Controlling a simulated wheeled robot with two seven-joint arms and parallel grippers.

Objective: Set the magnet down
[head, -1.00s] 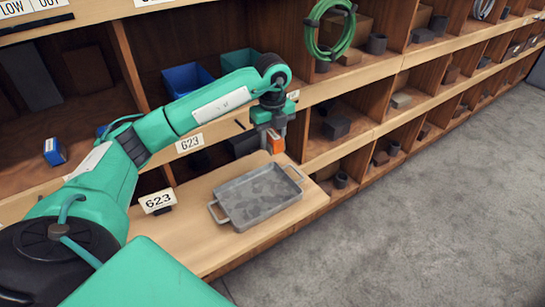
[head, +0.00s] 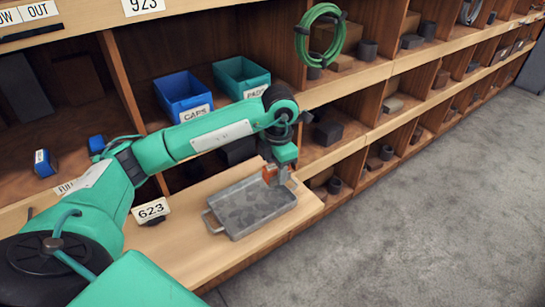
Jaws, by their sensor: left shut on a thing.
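My left gripper (head: 278,174) points down at the far right corner of the grey metal tray (head: 240,213). It is shut on a small orange-red block (head: 269,174), which looks to be the magnet. The block is at the tray's far edge, low over it; I cannot tell whether it touches the tray. The gripper's fingers partly hide it. The tray has a handle at each end and lies on the wooden pull-out shelf, with nothing else seen in it. My right gripper is not in view.
A "623" label card (head: 152,210) stands left of the tray. Blue (head: 184,95) and teal (head: 241,76) bins sit in the compartment behind my arm. A green coil (head: 321,34) hangs at the upper right. Grey floor (head: 420,230) lies open to the right.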

